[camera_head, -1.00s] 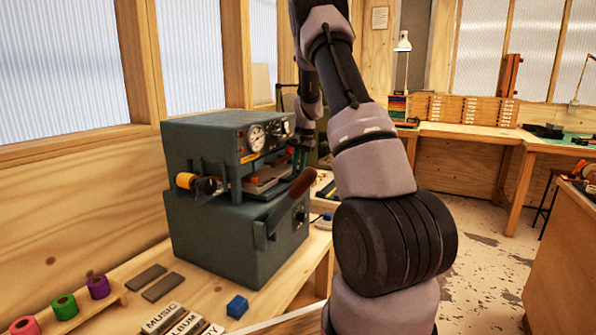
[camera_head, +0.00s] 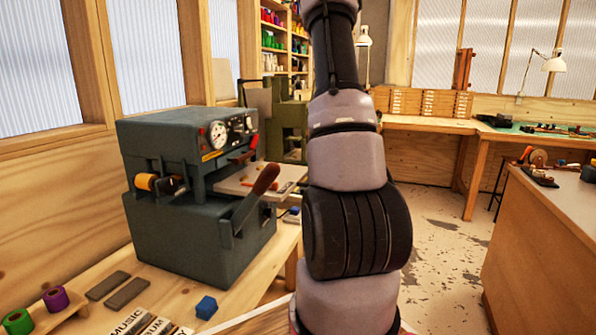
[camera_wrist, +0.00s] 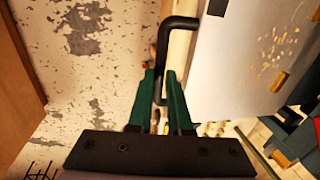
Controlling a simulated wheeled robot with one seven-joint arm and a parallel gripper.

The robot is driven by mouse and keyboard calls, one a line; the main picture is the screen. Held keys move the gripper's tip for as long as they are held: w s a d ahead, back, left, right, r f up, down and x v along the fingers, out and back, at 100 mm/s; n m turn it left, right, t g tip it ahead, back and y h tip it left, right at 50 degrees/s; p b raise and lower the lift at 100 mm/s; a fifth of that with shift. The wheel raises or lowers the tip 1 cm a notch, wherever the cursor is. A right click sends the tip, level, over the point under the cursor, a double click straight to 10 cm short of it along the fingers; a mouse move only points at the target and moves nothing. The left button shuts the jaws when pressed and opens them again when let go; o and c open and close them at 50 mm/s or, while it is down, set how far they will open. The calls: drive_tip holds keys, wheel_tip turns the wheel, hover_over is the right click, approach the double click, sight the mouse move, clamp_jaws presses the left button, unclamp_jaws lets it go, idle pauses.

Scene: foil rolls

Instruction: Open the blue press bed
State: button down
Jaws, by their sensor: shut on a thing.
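The blue-grey press (camera_head: 185,190) stands on the bench at the left in the head view. Its flat, pale bed (camera_head: 240,182) sticks out of the front towards the right, partly behind the brown-gripped lever (camera_head: 264,180). In the wrist view, the bed (camera_wrist: 240,60) is a pale plate at the right, with a bent black handle (camera_wrist: 163,45) at its edge. My gripper (camera_wrist: 160,82), with green fingers, is shut on this handle. The head view does not show my gripper; my arm rises in front of that area.
A green machine (camera_head: 287,125) stands behind the press. A blue block (camera_head: 206,307) and grey bars (camera_head: 108,285) lie on the bench before it. A wooden cabinet (camera_head: 540,250) stands at the right. Open floor (camera_head: 440,230) lies between.

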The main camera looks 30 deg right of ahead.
drive_tip(key=shift+s+d, duration=0.6)
drive_tip(key=shift+s, duration=0.15)
drive_tip(key=c, duration=1.1)
unclamp_jaws()
drive_tip(key=r, duration=0.3)
drive_tip(key=s+r, duration=0.1)
drive_tip(key=r, duration=0.3)
drive_tip(key=d+r, duration=0.1)
drive_tip(key=r, duration=0.2)
drive_tip(key=shift+s+d+r, duration=0.1)
drive_tip(key=shift+s+r, duration=0.15)
drive_tip(key=shift+r, duration=0.1)
